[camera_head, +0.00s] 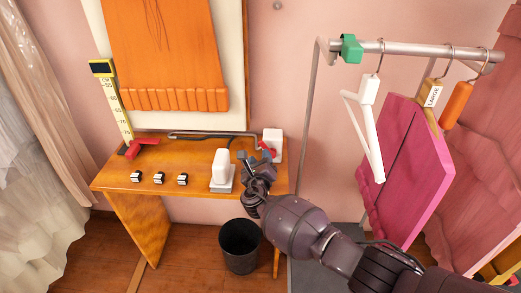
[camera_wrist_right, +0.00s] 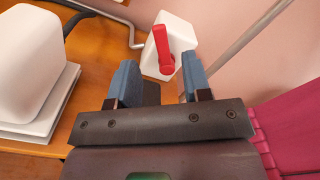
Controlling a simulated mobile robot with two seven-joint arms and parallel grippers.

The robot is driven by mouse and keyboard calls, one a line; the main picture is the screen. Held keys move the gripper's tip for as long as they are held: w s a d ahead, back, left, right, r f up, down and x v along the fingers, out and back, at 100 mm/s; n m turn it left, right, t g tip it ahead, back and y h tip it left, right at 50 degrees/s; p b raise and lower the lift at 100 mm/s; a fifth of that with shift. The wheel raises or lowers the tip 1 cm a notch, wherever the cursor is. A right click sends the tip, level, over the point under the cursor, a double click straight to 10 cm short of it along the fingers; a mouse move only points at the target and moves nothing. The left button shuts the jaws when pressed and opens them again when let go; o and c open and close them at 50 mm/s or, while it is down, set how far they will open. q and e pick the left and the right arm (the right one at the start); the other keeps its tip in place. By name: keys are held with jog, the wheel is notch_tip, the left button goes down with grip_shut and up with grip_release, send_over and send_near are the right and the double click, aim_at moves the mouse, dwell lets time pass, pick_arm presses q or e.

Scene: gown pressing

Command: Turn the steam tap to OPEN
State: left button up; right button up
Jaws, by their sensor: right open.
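The steam tap is a white block (camera_head: 278,136) with a red lever (camera_head: 266,149), at the back right of the wooden table. A grey pipe (camera_head: 205,134) runs to it from the left. In the right wrist view the red lever (camera_wrist_right: 163,52) stands in front of the white block (camera_wrist_right: 181,34), between and beyond my fingertips. My right gripper (camera_head: 254,157) is open, its fingers (camera_wrist_right: 158,82) pointing at the lever with nothing between them. I cannot tell whether a finger touches the lever. No OPEN marking is readable. My left gripper is not in view.
A white steamer-like block on a base (camera_head: 222,169) stands left of my right gripper. Small black-and-white blocks (camera_head: 159,177) and a yellow ruler (camera_head: 113,107) with a red foot are further left. A rail (camera_head: 410,48) with hanging garments stands right. A black bin (camera_head: 240,246) is below.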

jog(key=shift+s+p, duration=0.5)
jog(key=shift+s, duration=1.25)
